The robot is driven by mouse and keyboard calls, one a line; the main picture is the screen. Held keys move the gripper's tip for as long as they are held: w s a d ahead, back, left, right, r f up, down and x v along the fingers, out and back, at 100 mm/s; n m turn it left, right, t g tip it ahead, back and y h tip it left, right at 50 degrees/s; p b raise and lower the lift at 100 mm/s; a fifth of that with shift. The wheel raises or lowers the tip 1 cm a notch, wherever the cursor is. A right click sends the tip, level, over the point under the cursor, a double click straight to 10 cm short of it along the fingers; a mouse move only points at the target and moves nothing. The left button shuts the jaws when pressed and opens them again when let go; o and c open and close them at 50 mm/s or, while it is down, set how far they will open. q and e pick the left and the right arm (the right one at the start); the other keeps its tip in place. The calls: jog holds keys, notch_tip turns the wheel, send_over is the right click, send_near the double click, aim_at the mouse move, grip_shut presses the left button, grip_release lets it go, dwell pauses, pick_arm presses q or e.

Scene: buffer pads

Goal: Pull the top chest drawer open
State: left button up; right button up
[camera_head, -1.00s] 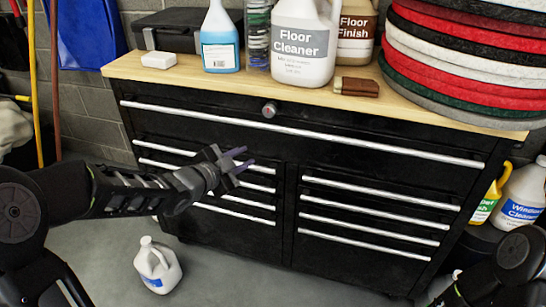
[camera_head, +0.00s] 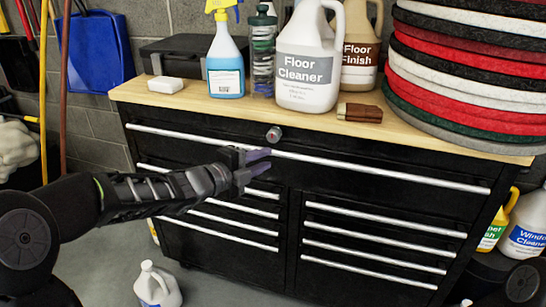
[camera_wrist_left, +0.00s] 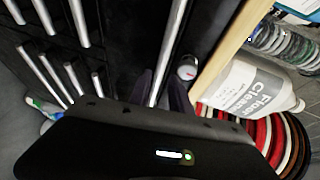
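The black chest has a wide top drawer (camera_head: 350,187) with a long silver bar handle (camera_head: 370,169). The drawer looks closed, its front flush with the chest. My left gripper (camera_head: 264,161) is in front of the drawer, left of the middle of the handle and just below the round lock (camera_head: 273,133). Its two purple fingers are apart and nothing is gripped. In the left wrist view the handle (camera_wrist_left: 172,45) runs toward the gap between the fingers (camera_wrist_left: 160,90). I cannot tell whether they touch it. My right gripper is out of view.
The wooden top (camera_head: 175,97) holds a floor cleaner jug (camera_head: 305,70), a blue spray bottle (camera_head: 225,70), a brown block (camera_head: 360,112) and stacked pads (camera_head: 470,85). Smaller drawers lie below. A white jug (camera_head: 157,287) stands on the floor in front.

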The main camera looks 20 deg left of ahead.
aim_at(276, 155)
pick_arm(q)
jog(key=x, duration=0.4)
jog(key=shift+w, duration=0.2)
jog(key=shift+c, duration=0.4)
grip_shut()
jog(key=shift+f, duration=0.1)
dwell(0.8)
